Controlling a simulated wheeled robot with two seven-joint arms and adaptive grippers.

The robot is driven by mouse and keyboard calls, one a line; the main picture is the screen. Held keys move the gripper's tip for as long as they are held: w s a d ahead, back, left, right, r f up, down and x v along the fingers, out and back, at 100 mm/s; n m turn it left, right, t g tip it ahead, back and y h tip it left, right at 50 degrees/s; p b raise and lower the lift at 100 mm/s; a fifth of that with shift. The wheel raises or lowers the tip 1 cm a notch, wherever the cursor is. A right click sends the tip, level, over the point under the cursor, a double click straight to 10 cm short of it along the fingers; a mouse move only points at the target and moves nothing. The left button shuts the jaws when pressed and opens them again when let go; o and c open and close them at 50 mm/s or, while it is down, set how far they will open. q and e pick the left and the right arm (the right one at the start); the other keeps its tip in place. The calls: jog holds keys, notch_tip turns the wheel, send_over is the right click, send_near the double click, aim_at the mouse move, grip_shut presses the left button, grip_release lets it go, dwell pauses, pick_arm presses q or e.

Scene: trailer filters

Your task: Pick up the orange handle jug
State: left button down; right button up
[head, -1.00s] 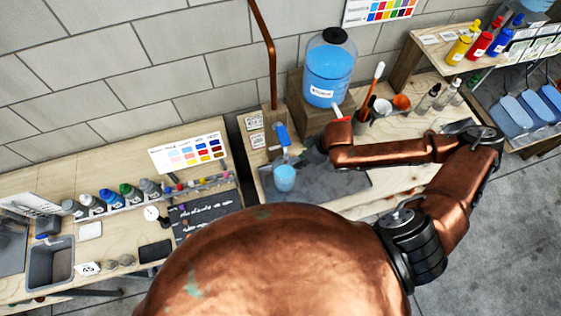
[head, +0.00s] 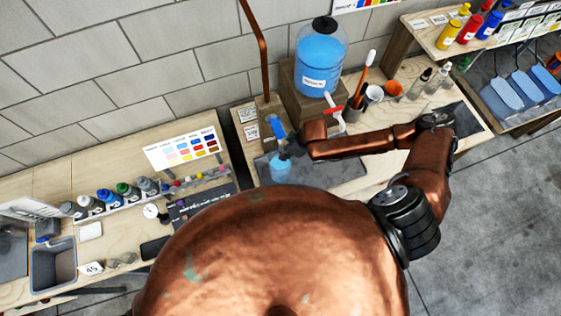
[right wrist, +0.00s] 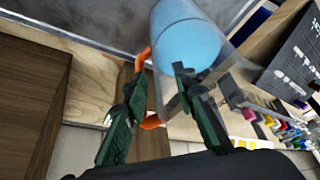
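The jug is clear with light blue liquid in it and stands on a dark mat under a blue tap (head: 277,127) in the head view (head: 280,168). In the right wrist view the jug (right wrist: 186,42) is close, at the top centre. Its orange handle (right wrist: 153,122) points toward my right gripper (right wrist: 160,78). The two dark green fingers are apart, one on each side of the handle region. The left finger hides part of the handle. I cannot tell whether either finger touches it. In the head view the right gripper (head: 294,146) is beside the jug, partly hidden. My left gripper is not in view.
A big water dispenser (head: 320,60) with a red-handled tap stands behind on a wooden block. A dark cup with brushes (head: 354,112) is to its right. Paint bottles (head: 124,192) and a colour chart (head: 184,148) are on the left bench. A copper pipe rises behind the blue tap.

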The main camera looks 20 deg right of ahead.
jog(key=shift+x, duration=0.85)
jog(key=shift+c, duration=1.1)
jog(key=shift+a, duration=0.1)
grip_shut()
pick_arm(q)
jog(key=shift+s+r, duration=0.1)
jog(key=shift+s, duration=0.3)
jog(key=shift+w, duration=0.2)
pick_arm(e)
jog(key=shift+w, duration=0.1)
